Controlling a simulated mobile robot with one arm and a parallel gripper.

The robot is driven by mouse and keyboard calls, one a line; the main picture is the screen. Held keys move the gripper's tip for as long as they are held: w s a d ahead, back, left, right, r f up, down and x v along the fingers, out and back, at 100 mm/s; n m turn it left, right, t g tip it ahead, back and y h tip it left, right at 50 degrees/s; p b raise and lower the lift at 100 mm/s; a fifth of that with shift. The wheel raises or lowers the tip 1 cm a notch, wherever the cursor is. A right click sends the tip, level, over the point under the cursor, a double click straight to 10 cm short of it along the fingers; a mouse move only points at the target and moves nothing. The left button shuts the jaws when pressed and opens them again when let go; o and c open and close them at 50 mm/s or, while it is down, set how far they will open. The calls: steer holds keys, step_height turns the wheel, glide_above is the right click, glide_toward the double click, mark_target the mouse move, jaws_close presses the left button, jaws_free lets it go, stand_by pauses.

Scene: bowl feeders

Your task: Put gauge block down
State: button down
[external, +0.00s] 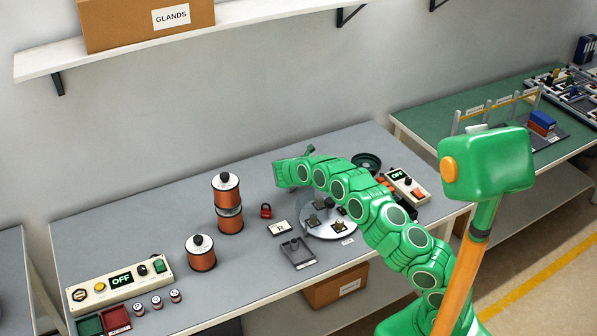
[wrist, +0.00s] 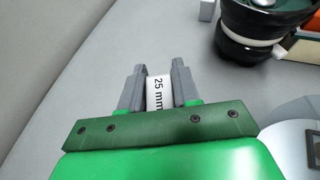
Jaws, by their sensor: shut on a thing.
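The gauge block (wrist: 158,93) is a small white piece marked "25 mm". In the wrist view it sits between the two grey fingers of my gripper (wrist: 158,88), which is shut on it. Grey table surface shows beyond the fingertips; I cannot tell whether the block touches it. In the external view my green arm reaches over the grey table (external: 130,225) toward its back edge, and the block and fingers are hidden behind it.
A black bowl feeder (wrist: 245,45) is right of the fingers. A round metal disc (external: 330,228) with dark parts stands in front. Copper spools (external: 229,190), a red padlock (external: 266,211) and a control box (external: 120,282) stand left. Bare table lies around the fingers.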

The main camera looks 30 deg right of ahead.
steer(key=shift+w+f, duration=1)
steer(key=shift+f, duration=0.15)
steer(key=shift+f, duration=0.1)
steer(key=shift+w+f, duration=0.35)
steer(key=shift+f, duration=1.45)
steer(key=shift+f, duration=0.3)
steer(key=c, duration=0.8)
jaws_free()
steer(key=shift+s+f, duration=0.1)
steer(key=shift+s, duration=0.05)
